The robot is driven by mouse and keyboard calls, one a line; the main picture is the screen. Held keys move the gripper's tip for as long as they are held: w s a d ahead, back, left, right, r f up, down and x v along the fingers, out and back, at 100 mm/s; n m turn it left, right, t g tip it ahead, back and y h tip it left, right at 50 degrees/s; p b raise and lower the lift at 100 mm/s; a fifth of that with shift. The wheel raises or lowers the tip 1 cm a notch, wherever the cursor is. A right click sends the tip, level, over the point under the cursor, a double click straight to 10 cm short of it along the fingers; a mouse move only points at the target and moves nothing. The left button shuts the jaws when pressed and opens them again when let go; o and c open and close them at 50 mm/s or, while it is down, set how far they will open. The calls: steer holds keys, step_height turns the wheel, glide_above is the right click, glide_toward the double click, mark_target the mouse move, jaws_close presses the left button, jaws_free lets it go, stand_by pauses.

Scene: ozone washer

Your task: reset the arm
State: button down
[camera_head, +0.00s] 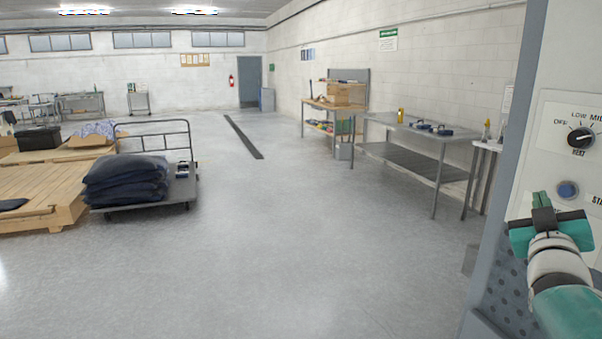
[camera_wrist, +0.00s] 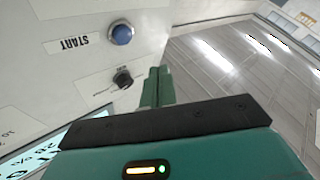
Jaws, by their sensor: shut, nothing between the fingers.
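My gripper (camera_head: 541,200) is at the right side of the head view, raised in front of a light-coloured machine panel (camera_head: 561,110). Its green fingers are together and hold nothing. In the wrist view the fingers (camera_wrist: 158,84) point away from the camera, beside the panel's edge. The panel carries a blue START button (camera_head: 568,190) and a black knob (camera_head: 581,138) marked OFF, LOW and MID. The blue button also shows in the wrist view (camera_wrist: 121,34), with a small black knob (camera_wrist: 123,78) near the fingers. I cannot tell whether the fingers touch the panel.
A metal table (camera_head: 405,130) with blue items stands along the right wall. A flat cart (camera_head: 183,187) with dark sacks (camera_head: 125,182) and a wooden pallet (camera_head: 40,190) are on the left. The grey floor (camera_head: 290,230) in the middle is clear.

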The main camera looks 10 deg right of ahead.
steer(key=w+a+f+g+y, duration=0.25)
steer(key=a+f+y, duration=0.2)
steer(key=a, duration=0.45)
steer(key=w+a+f+g+y, duration=0.1)
steer(key=w+a+f+y, duration=0.25)
steer(key=a+f, duration=0.45)
steer(key=s+a+f+n+g+y, duration=0.1)
steer(key=s+a+f+g+y, duration=0.2)
steer(key=s+a, duration=0.3)
steer(key=s+a+f+n+g+y, duration=0.1)
steer(key=s+a+f+g+y, duration=0.2)
steer(key=a, duration=1.3)
steer(key=s+f+g, duration=0.1)
steer(key=s+f, duration=0.2)
steer(key=shift+s+a+f+n, duration=0.2)
steer(key=shift+s+f+n, duration=0.05)
steer(key=shift+n, duration=0.15)
steer(key=shift+d, duration=0.15)
